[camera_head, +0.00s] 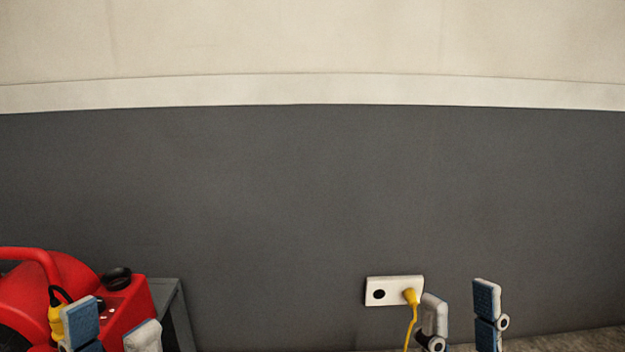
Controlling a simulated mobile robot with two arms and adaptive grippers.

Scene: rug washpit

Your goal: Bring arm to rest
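My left gripper (112,326) is at the lower left, in front of the red machine. Its two blue-and-white fingers are apart, with nothing seen between them. My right gripper (461,305) is at the lower right, in front of the grey wall. Its fingers are also apart and nothing shows between them. Its left finger is just right of a yellow plug (410,296) in the wall socket; I cannot tell whether they touch. The lower parts of both grippers are cut off by the bottom edge.
The white double socket (379,293) has its left outlet empty. A yellow cord (411,328) hangs from the plug. The red machine (125,306) stands beside a grey stand (172,300). A yellow connector (56,322) shows beside my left gripper's left finger.

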